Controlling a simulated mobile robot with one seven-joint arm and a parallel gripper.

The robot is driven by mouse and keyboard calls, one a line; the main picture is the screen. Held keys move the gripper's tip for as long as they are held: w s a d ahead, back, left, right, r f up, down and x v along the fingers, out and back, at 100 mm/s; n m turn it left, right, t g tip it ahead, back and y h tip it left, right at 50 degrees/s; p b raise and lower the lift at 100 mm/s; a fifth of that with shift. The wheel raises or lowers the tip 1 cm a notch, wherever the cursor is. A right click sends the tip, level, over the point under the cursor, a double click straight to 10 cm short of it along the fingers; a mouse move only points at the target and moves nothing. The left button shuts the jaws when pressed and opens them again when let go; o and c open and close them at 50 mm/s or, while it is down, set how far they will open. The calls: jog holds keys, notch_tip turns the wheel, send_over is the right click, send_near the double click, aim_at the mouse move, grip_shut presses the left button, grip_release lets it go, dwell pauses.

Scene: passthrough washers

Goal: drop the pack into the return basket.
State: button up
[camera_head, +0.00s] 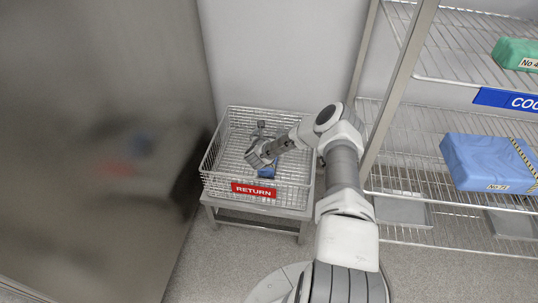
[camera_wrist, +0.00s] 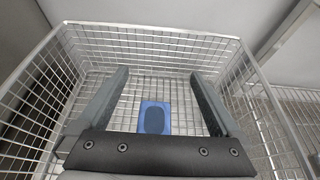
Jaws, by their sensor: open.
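The return basket (camera_head: 218,152) is a wire basket with a red RETURN label (camera_head: 254,191), standing on a low metal stand. My gripper (camera_head: 258,148) is over the basket, with its fingers wide open and nothing between them. A small blue pack (camera_head: 266,172) shows inside the basket, partly hidden by my gripper in the head view. In the wrist view the pack (camera_wrist: 153,118) lies below and between the open fingers (camera_wrist: 158,85), apart from them, with a dark oval on its top. The basket's wire walls (camera_wrist: 150,40) surround it there.
A wire shelf rack (camera_head: 420,170) stands at the right, with a large blue wrapped pack (camera_head: 485,162) and a green pack (camera_head: 512,52) on it. A metal wall or cabinet (camera_head: 90,130) stands close at the left. Some floor (camera_head: 220,255) is clear in front of the stand.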

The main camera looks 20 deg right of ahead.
jog(key=p+v, duration=0.5)
jog(key=v, duration=1.1)
jog(key=shift+s+a, duration=0.15)
jog(key=shift+a, duration=0.1)
jog(key=shift+r, duration=0.15)
